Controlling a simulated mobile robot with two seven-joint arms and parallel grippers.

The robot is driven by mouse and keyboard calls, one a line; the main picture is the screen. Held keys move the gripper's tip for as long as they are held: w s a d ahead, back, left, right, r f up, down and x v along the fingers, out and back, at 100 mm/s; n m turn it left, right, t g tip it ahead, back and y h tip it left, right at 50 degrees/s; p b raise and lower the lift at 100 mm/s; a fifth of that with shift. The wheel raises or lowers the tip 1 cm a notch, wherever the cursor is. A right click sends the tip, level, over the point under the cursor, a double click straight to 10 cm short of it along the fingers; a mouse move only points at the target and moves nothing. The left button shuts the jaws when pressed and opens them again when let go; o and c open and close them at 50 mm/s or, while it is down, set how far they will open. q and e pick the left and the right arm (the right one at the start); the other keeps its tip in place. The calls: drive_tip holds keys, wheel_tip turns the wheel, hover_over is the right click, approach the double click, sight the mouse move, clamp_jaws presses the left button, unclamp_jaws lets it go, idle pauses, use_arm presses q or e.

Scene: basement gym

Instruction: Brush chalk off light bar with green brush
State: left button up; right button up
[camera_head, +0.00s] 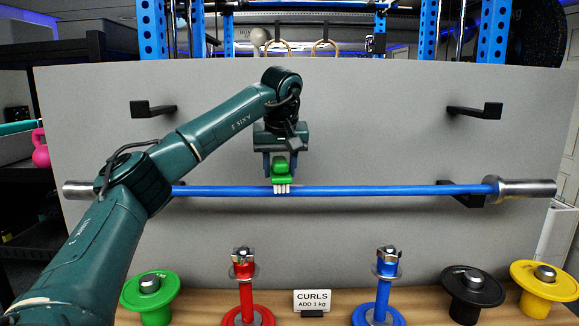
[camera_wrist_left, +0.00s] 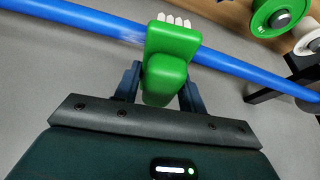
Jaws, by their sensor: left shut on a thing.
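My left gripper (camera_head: 281,163) is shut on the green brush (camera_head: 282,171), which has white bristles. The bristles are at the middle of the blue bar (camera_head: 380,190); they seem to touch it. The bar has silver ends and lies level before the grey board. In the left wrist view, the gripper's fingers (camera_wrist_left: 159,85) flank the green brush (camera_wrist_left: 172,42), which crosses over the blue bar (camera_wrist_left: 65,14). A faint whitish chalk patch (camera_wrist_left: 128,37) shows on the bar just left of the brush. My right gripper is not in view.
The grey board (camera_head: 380,120) carries empty black upper hooks (camera_head: 478,111) and a lower hook (camera_head: 470,200) under the bar. Below, a wooden shelf holds green (camera_head: 150,290), black (camera_head: 473,290) and yellow (camera_head: 545,285) weights, red and blue stands, and a "CURLS" sign (camera_head: 312,301).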

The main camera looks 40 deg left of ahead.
use_arm(q)
drive_tip(key=shift+s+a, duration=0.1)
drive_tip(key=shift+r, duration=2.95)
drive_tip(key=shift+r, duration=1.5)
drive_tip(key=shift+f, duration=0.15)
